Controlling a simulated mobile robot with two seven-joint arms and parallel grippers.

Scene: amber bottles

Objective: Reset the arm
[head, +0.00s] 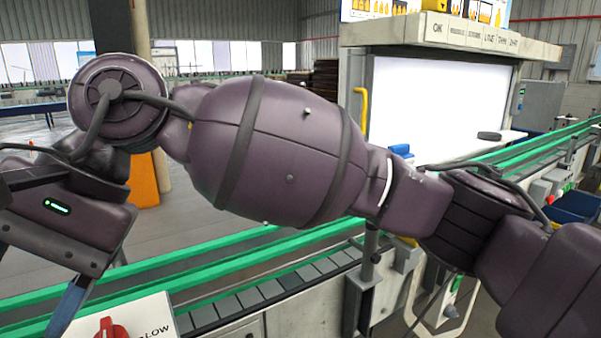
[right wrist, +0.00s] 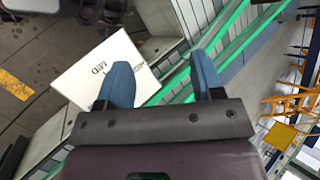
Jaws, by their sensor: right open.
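My right arm (head: 275,150) comes in from the right and stretches across the middle of the head view, ending at the left. My right gripper (right wrist: 163,82) is open, with its two blue fingers apart and nothing between them. In the head view only one blue finger shows at the lower left, beside the white panel with a red knob (head: 107,328). In the right wrist view, a white panel with lettering (right wrist: 92,78) lies beyond the left finger. My left gripper is not in view.
A conveyor with green rails (head: 235,258) runs below and behind my arm. A lit white inspection booth (head: 435,105) stands behind it. A blue bin (head: 575,207) is at the far right. An orange post (head: 144,180) stands at the left. Grey floor is open beyond the conveyor.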

